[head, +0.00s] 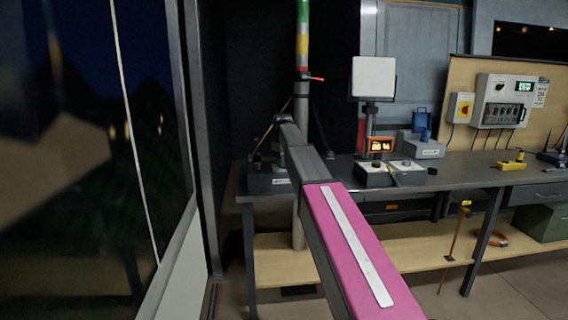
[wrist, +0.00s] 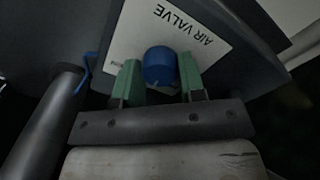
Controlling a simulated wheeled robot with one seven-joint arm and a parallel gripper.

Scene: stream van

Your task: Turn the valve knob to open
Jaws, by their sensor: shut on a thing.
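The valve knob (wrist: 160,67) is a round blue knob in the wrist view, in front of a white plate (wrist: 136,35) lettered "AIR VALVE", which appears upside down. My gripper (wrist: 161,78) has two green fingers, one on each side of the knob, and is shut on it. The knob's pointer or turn angle cannot be made out. In the head view my pink and grey arm reaches forward to the left end of the workbench (head: 440,178). There the arm hides the knob and the gripper.
A pole with coloured bands (head: 302,40) rises behind the arm's end. A white panel lamp (head: 373,78) and grey boxes stand on the bench to the right. A dark window (head: 90,150) and its frame are close on the left. A blue hook-shaped part (wrist: 86,72) is beside the plate.

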